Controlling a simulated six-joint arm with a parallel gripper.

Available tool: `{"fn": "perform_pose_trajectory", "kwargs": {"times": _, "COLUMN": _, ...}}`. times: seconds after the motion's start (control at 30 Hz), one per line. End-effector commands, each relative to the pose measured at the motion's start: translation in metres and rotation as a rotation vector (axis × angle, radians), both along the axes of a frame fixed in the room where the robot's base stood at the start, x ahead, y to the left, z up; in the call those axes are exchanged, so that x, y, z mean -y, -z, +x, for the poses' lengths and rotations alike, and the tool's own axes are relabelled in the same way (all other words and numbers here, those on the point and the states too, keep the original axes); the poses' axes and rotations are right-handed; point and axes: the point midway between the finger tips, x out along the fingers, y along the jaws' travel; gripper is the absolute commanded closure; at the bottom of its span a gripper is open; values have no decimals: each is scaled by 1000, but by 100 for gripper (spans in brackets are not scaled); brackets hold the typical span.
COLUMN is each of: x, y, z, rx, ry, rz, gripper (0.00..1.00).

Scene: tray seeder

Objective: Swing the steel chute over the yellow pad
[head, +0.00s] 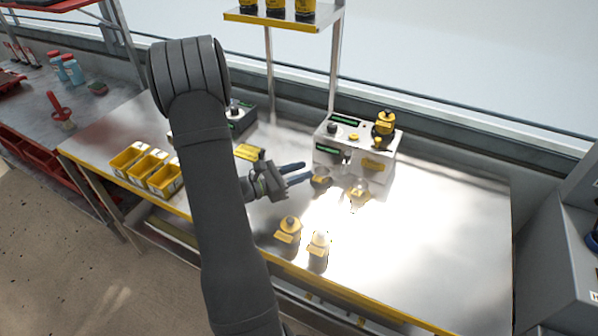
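My gripper (306,171) is over the steel table, left of the white machine (327,160). Its two bluish fingers point right, spread apart with a gap between them, and I see nothing held there. A small dark jar with a yellow band (320,180) stands just beyond the fingertips; I cannot tell whether they touch. A flat yellow patch (250,152), possibly the yellow pad, shows behind my gripper. I cannot make out the steel chute for certain; glare and my arm cover parts of the table.
Two yellow-banded jars (288,232) stand near the table's front edge, and another jar (358,193) stands before the machine. Yellow bins (127,158) sit at the left. A grey box (240,118) is behind. The table's right side (450,230) is clear.

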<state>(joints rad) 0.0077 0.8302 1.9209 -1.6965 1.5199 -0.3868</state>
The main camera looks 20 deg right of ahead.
Motion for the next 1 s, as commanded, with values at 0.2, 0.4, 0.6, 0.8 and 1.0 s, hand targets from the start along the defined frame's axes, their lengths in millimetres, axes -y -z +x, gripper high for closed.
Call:
{"fn": "perform_pose_trajectory", "kwargs": {"times": 0.2, "x": 0, "y": 0, "z": 0, "rx": 0, "ry": 1, "rz": 0, "gripper": 81}}
{"fn": "perform_pose_trajectory", "kwargs": {"times": 0.4, "x": 2, "y": -2, "z": 21, "rx": 17, "ry": 88, "rz": -26, "gripper": 100}}
{"fn": "perform_pose_trajectory", "kwargs": {"times": 0.6, "x": -1, "y": -3, "z": 60, "rx": 24, "ry": 305, "rz": -46, "gripper": 100}}
{"fn": "perform_pose_trajectory", "kwargs": {"times": 0.8, "x": -9, "y": 0, "z": 84, "rx": 10, "ry": 477, "rz": -18, "gripper": 100}}
{"fn": "perform_pose_trajectory", "kwargs": {"times": 1.0, "x": -11, "y": 1, "z": 90, "rx": -1, "ry": 535, "rz": 1, "gripper": 100}}
